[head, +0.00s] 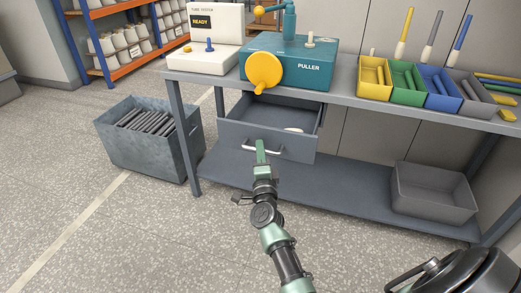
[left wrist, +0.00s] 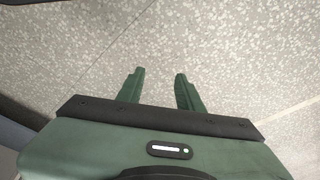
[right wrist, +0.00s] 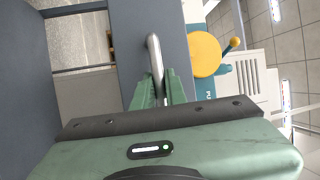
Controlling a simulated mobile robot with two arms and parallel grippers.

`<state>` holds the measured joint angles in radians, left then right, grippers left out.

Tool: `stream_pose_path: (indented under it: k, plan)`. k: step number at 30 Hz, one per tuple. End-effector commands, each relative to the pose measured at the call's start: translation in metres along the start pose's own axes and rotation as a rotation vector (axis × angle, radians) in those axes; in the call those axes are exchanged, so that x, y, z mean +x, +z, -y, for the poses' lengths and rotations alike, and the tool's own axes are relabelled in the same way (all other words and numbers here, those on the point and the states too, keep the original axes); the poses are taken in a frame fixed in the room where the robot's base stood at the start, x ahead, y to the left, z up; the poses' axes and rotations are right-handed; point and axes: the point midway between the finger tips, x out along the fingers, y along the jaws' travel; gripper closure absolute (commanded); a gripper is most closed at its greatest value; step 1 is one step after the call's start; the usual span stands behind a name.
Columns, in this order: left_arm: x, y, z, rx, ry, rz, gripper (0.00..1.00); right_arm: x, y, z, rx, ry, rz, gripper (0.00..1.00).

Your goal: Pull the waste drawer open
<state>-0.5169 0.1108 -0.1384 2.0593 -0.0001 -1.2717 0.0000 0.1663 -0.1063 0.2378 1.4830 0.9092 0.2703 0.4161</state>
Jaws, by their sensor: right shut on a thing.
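The waste drawer (head: 290,147) is a grey drawer under the bench, below the teal puller. It stands pulled out, and its inside shows with a small pale thing lying in it. Its silver bar handle (head: 272,150) is on the front. My right gripper (head: 260,148) is at the handle, its green fingers shut on the bar. In the right wrist view the handle (right wrist: 154,55) runs down between the fingertips. My left gripper (left wrist: 160,80) shows in the left wrist view, open and empty above the speckled floor. It is not seen in the head view.
The bench (head: 345,97) carries the teal puller (head: 300,75) with a yellow wheel and several coloured bins. A grey bin (head: 150,150) of dark rods stands left on the floor. A grey tub (head: 432,195) sits on the lower shelf. The floor in front of the drawer is clear.

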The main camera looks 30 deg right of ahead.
Motion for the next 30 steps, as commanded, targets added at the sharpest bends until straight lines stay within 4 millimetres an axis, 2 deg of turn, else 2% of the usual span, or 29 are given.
stream_pose_path:
  k: [4,5,6,7,18,22,30]
  plan:
    - [0.000,0.000,0.000,0.000,0.000,0.000,0.64,0.000,0.000,0.000,0.001,0.001,0.000,1.00]
    - [0.000,0.000,0.000,0.000,0.000,0.000,0.64,0.000,0.000,-0.001,0.001,0.001,0.000,0.82]
    - [0.000,0.000,0.000,0.000,0.000,0.000,0.64,0.000,0.000,-0.001,0.001,0.001,0.000,0.71]
    - [0.000,0.000,0.000,0.000,0.000,0.000,0.64,0.000,0.000,0.000,0.001,0.001,0.000,0.66]
    - [-0.001,-0.001,0.000,0.000,0.000,-0.001,0.64,-0.004,0.000,0.000,0.001,0.001,0.000,0.66]
    - [0.000,-0.001,0.000,0.000,0.001,-0.003,0.64,-0.022,0.000,-0.001,0.000,0.003,0.001,0.66]
    - [0.017,0.010,-0.001,0.001,0.001,0.018,0.64,-0.066,0.000,-0.001,0.000,0.002,0.000,0.66]
